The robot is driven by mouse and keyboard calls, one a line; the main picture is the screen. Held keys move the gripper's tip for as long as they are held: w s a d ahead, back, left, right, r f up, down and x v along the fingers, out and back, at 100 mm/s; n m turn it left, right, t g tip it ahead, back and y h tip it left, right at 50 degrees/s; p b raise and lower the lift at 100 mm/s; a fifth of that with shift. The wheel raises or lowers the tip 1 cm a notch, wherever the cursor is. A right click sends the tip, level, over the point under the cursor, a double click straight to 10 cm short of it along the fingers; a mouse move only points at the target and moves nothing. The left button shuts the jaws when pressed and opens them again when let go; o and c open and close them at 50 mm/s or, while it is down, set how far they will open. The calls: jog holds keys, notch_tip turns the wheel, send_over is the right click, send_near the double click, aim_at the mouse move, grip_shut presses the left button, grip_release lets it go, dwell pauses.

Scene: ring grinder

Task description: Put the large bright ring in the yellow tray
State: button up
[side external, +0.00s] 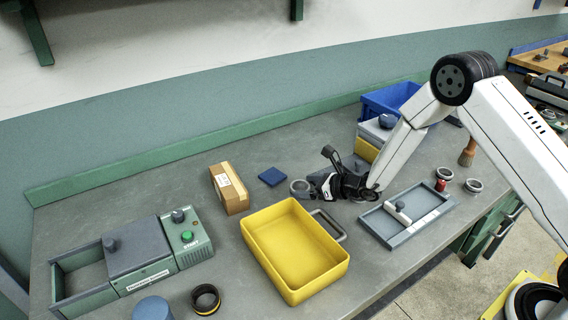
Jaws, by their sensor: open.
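The yellow tray (268,255) sits on the bench near the front middle, and its visible inside is empty. A light grey ring (299,187) lies behind the tray, just left of my gripper's tips. My gripper (314,186) is open, low over the bench and pointing left. I cannot tell whether its fingers are around the ring or only beside it. Two smaller-looking light rings stand at the right, one (444,174) over something red and the other (473,186) nearer the edge. A dark ring with a yellow band (205,299) lies at the front left.
A grinder box with a green button (150,258) stands at the left. A cardboard box (229,188) and a blue pad (272,176) lie behind the tray. A grey fixture tray (407,216) is at the right, and blue and yellow bins (388,100) stand behind my arm.

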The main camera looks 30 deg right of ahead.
jog(key=shift+v, duration=4.8)
jog(key=shift+s+a+r+n+y, duration=0.15)
jog(key=shift+s+a+n+y, duration=0.1)
jog(key=shift+a+n+y, duration=0.15)
jog(key=s+a+n+g, duration=0.1)
jog(key=s+n, duration=0.1)
jog(key=s+a+r+n+g+y, duration=0.1)
jog(key=a+n+g, duration=0.1)
jog(key=s+a+n+g+y, duration=0.1)
jog(key=s+a+n, duration=0.1)
jog(key=shift+s+r+g, duration=0.3)
jog(key=shift+r+g, duration=0.1)
jog(key=s+d+r+n+g+h, duration=0.15)
jog(key=s+n+g+h, duration=0.35)
jog(key=s+n, duration=0.75)
jog(key=s+d+r+n+h, duration=0.1)
jog(key=d+r+n+h, duration=0.3)
jog(key=n, duration=0.7)
jog(key=shift+d+t, duration=0.3)
jog(key=shift+d, duration=0.25)
